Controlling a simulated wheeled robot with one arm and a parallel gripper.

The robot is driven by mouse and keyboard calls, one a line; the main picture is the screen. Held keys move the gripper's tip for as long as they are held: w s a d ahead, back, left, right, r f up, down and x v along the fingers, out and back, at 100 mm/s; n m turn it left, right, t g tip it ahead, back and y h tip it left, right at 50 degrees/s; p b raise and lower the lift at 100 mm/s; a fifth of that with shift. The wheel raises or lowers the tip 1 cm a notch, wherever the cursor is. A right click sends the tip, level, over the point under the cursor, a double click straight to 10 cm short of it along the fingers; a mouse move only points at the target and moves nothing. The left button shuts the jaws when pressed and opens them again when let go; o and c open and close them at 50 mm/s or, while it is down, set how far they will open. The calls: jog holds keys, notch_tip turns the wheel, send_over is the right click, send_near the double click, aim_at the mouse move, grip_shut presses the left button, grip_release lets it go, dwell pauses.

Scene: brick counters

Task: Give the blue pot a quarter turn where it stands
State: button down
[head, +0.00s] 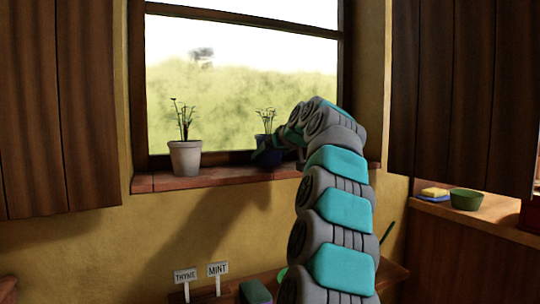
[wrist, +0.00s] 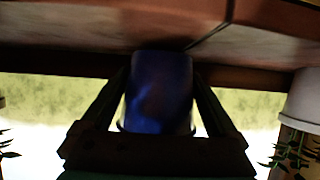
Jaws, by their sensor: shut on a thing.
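The blue pot (head: 267,158) stands on the brick windowsill (head: 225,179) with a small green plant in it. My gripper (head: 277,142) is at the pot, and my arm comes in from the lower right and hides part of it. In the wrist view, which is upside down, the blue pot (wrist: 160,92) sits between the two fingers of my gripper (wrist: 161,88), one on each side. The gripper is shut on the pot. The pot looks upright; its plant is hidden in the wrist view.
A white pot (head: 185,158) with a plant stands on the sill to the left, apart from the blue pot. The window is behind. Signs for thyme (head: 185,276) and mint (head: 218,269) stand below. A green bowl (head: 466,199) and a sponge (head: 435,192) are at right.

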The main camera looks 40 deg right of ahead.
jog(key=shift+h, duration=0.3)
jog(key=shift+f+m+h+b, duration=0.1)
jog(key=shift+m+h+b, duration=0.2)
jog(key=shift+m+b, duration=0.15)
jog(key=shift+m+g+h+b, duration=0.4)
jog(key=shift+m+h+b, duration=0.1)
jog(key=shift+m+h, duration=0.25)
jog(key=shift+f, duration=0.15)
grip_release()
jog(key=shift+f, duration=0.1)
jog(key=shift+s, duration=0.1)
